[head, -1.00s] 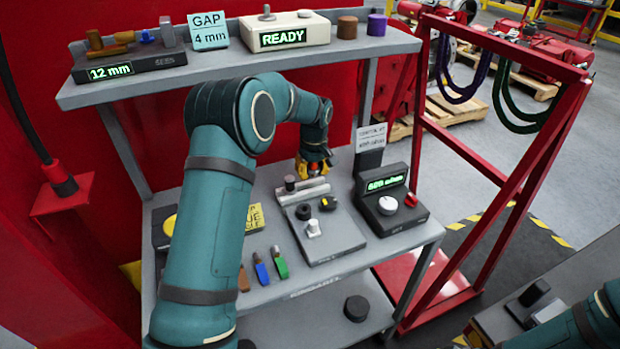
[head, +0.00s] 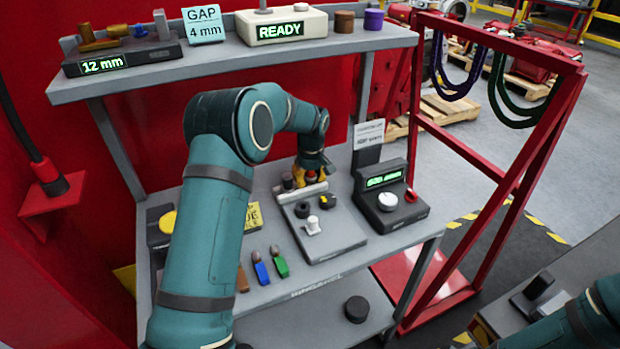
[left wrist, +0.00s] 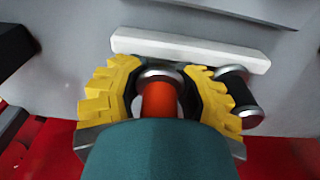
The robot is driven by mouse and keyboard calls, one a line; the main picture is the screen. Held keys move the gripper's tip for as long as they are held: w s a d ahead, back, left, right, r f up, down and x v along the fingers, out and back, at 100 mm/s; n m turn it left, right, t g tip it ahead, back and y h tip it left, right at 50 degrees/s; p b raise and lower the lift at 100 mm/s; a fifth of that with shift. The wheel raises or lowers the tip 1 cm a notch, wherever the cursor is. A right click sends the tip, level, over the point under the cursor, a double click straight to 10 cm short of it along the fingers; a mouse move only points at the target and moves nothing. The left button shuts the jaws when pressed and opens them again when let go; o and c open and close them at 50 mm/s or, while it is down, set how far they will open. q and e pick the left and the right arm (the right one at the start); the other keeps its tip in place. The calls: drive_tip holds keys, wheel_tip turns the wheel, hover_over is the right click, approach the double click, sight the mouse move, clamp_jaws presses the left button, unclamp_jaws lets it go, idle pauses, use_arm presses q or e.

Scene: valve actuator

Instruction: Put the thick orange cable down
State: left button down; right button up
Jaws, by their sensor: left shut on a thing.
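The thick orange cable (left wrist: 158,98) is a short orange cylinder with a metal end cap. In the left wrist view it stands between the yellow fingers of my left gripper (left wrist: 160,92), which is shut on it. In the head view my left gripper (head: 307,174) is low over the back of the bench, by a white bar (head: 303,191). The bar also shows in the left wrist view (left wrist: 190,50), just beyond the cable. A dark short cable piece with metal ends (left wrist: 238,93) is right beside the gripper. I cannot tell whether the orange cable touches the bench. My right gripper is out of view.
A grey panel with knobs (head: 330,232) lies in front of the bar. A black device with a green display (head: 385,182) stands to its right. Blue (head: 261,272) and green (head: 280,266) pieces lie at the front left. An upper shelf (head: 225,55) runs above.

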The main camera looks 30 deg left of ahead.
use_arm(q)
drive_tip(key=c, duration=0.7)
unclamp_jaws()
drive_tip(key=shift+s+d+f, duration=0.1)
drive_tip(key=shift+f, duration=0.25)
drive_tip(key=shift+c, duration=0.2)
wheel_tip(320, 180, up, 9)
drive_tip(key=shift+s+d+f+p, duration=0.1)
drive_tip(key=shift+p, duration=0.95)
